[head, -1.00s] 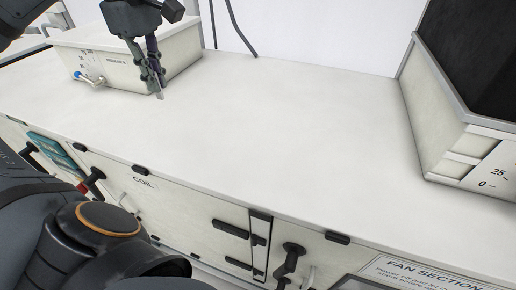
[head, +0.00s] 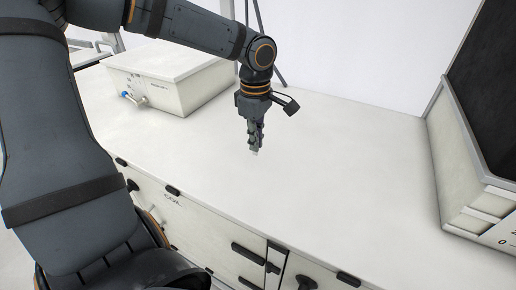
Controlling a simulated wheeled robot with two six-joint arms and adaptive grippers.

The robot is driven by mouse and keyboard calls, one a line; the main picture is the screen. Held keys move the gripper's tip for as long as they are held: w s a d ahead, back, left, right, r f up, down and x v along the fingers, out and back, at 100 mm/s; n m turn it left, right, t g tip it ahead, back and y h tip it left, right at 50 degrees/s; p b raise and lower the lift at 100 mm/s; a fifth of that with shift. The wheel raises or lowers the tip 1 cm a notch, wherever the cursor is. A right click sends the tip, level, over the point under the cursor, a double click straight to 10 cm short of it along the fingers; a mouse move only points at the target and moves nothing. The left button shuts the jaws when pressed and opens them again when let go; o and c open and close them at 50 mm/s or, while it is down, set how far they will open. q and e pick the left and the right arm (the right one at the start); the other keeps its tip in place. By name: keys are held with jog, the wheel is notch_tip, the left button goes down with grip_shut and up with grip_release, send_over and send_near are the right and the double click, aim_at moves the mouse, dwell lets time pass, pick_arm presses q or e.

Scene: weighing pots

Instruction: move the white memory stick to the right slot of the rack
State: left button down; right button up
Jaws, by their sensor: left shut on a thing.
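My left gripper (head: 256,143) points down above the pale top of the long cabinet (head: 330,165), near the middle of the head view. Its fingers are shut on a small whitish piece, the white memory stick (head: 254,152), of which only a little shows below the fingertips. The rest of the stick is hidden by the fingers. I cannot make out a rack or its slots in this view. My right gripper is not in view.
A low white box (head: 190,75) with a blue-tipped fitting stands at the back left. A tall unit with a dark panel (head: 490,90) stands at the right. The cabinet top between them is clear. Black handles line the front face.

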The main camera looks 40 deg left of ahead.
pick_arm(q)
jog(key=f, duration=0.3)
jog(key=shift+w+d, duration=0.1)
jog(key=shift+d, duration=0.15)
jog(key=shift+w+a+f, duration=0.1)
jog(key=shift+w+f, duration=0.05)
jog(key=shift+f, duration=0.2)
jog(key=shift+f, duration=0.1)
jog(key=c, duration=1.5)
grip_release()
